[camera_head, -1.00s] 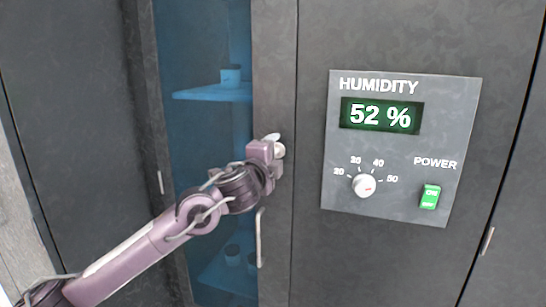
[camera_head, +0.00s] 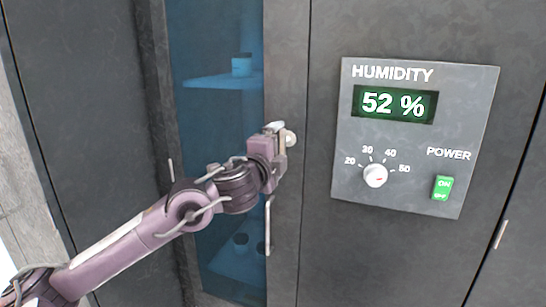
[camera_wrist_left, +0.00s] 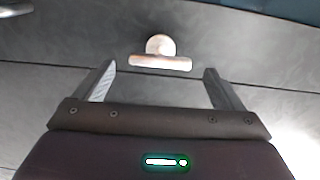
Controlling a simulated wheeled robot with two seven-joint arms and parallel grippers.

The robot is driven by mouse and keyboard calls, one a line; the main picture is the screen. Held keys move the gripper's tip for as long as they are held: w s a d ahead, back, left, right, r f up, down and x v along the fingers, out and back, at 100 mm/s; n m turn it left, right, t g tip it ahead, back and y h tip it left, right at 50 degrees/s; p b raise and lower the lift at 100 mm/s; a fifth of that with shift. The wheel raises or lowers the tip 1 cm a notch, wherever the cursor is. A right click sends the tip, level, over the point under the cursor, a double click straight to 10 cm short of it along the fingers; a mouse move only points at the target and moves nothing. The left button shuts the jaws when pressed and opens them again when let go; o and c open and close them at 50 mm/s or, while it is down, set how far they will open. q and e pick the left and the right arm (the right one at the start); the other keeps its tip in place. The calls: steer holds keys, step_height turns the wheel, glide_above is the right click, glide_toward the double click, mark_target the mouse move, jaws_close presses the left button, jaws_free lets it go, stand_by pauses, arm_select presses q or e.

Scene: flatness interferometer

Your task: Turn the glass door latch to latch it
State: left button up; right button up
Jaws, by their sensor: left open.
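The glass door latch (camera_head: 291,138) is a pale round hub with a bar on the door frame, at the right of the blue glass. In the left wrist view, the latch (camera_wrist_left: 160,62) has its bar parallel to the dark seam beside the door. My left gripper (camera_head: 281,142) is at the latch and partly hides it in the head view. In the wrist view, the left gripper (camera_wrist_left: 160,72) is open, its fingers on either side of the bar with a gap at each end. Depth between the fingertips and latch is unclear. My right gripper is not in view.
The glass door (camera_head: 222,115) has a vertical handle (camera_head: 268,225) below the latch. Right of it is the humidity panel (camera_head: 350,140) with a display reading 52 %, a dial (camera_head: 375,175) and a green power switch (camera_head: 442,188). Shelves with small containers show behind the glass.

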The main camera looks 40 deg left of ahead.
arm_select(q)
steer(key=shift+s+d+f, duration=0.15)
steer(key=shift+s+d, duration=0.05)
steer(key=shift+s, duration=0.45)
steer(key=shift+v, duration=1.05)
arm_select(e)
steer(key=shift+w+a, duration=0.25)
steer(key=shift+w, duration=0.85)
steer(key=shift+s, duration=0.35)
